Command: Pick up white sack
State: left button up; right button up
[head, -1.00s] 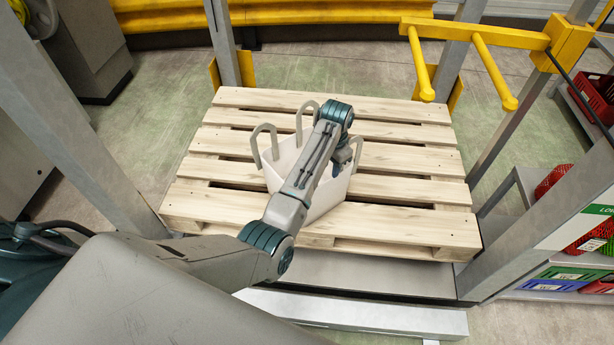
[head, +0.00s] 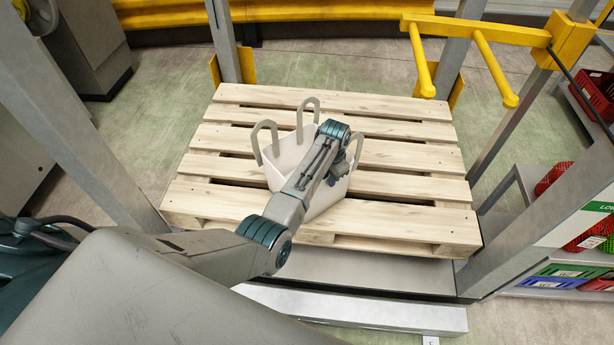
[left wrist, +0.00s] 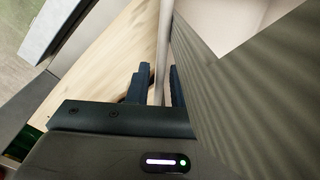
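The white sack (head: 289,150), an open-topped bag with upright loop handles, stands on the wooden pallet (head: 195,205). My left arm reaches over its front and hides part of it. My left gripper (head: 340,172) is at the sack's right side, pointing down, its fingers mostly hidden in the head view. In the left wrist view, the dark fingers of my left gripper (left wrist: 159,88) are apart, with a thin pale strip of the sack (left wrist: 162,45) between them. Firm contact is not clear. My right gripper is not in view.
Grey posts stand at both sides of the pallet. A yellow bar with prongs (head: 490,66) juts in at the upper right. A shelf with crates (head: 555,283) is at the right. The pallet around the sack is bare.

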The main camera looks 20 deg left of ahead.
pick_arm(q)
grip_shut()
dwell(1.2)
